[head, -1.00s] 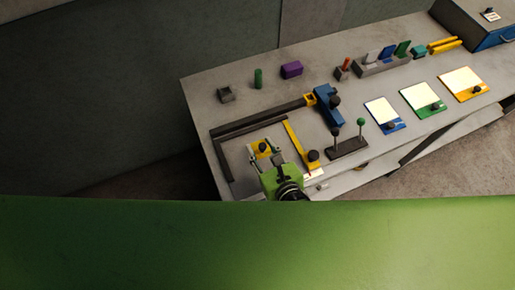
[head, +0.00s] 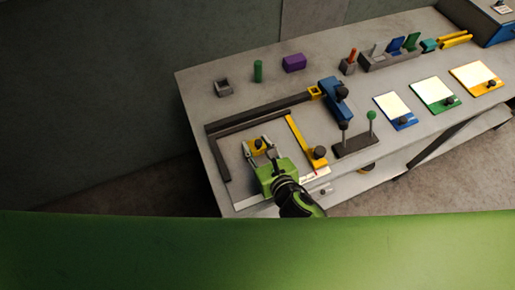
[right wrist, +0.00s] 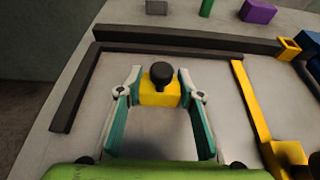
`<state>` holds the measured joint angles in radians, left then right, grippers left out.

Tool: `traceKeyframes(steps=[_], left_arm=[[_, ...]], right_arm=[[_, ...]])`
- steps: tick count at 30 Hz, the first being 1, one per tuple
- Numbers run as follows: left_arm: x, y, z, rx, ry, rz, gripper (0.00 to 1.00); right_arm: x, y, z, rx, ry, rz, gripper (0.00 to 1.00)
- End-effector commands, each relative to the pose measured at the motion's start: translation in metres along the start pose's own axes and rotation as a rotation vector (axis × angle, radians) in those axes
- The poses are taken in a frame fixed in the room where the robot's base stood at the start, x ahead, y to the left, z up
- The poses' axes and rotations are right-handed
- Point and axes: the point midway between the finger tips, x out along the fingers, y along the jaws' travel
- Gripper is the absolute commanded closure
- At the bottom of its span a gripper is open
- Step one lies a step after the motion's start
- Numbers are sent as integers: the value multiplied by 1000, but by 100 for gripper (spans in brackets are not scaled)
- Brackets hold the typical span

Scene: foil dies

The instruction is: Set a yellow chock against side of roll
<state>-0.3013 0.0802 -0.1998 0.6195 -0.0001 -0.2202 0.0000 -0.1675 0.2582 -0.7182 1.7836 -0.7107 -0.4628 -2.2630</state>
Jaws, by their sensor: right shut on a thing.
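A yellow chock (head: 257,146) with a black knob sits inside the dark corner frame at the table's near left. My right gripper (head: 260,143) is shut on it, with a finger on either side. In the right wrist view the chock (right wrist: 160,95) shows between the fingertips (right wrist: 162,82), its knob standing up. I cannot tell whether it touches the table. No roll can be clearly made out. My left gripper is not in view.
A dark L-shaped bar (head: 255,116) bounds the space behind and left; a yellow bar (head: 304,140) with a black knob bounds it right. A blue clamp (head: 331,97) and a dark stand (head: 356,147) are further right. Grey tabletop inside the frame is clear.

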Motion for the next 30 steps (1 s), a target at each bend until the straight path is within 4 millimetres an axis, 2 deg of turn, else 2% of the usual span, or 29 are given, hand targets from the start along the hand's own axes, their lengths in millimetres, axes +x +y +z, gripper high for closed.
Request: traceKeyframes(steps=[9, 10, 11, 23, 26, 30], left_arm=[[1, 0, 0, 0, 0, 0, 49], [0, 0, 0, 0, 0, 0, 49], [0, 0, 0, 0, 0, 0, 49], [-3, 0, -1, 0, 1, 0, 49], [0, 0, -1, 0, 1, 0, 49], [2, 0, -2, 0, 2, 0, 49]], right_arm=[[1, 0, -2, -1, -1, 0, 88], [0, 0, -1, -1, -1, 0, 58], [0, 0, 0, 0, -1, 0, 50], [-1, 0, 3, 0, -1, 0, 49], [-9, 0, 0, -1, 1, 0, 49], [-33, 0, 0, -2, 1, 1, 49]])
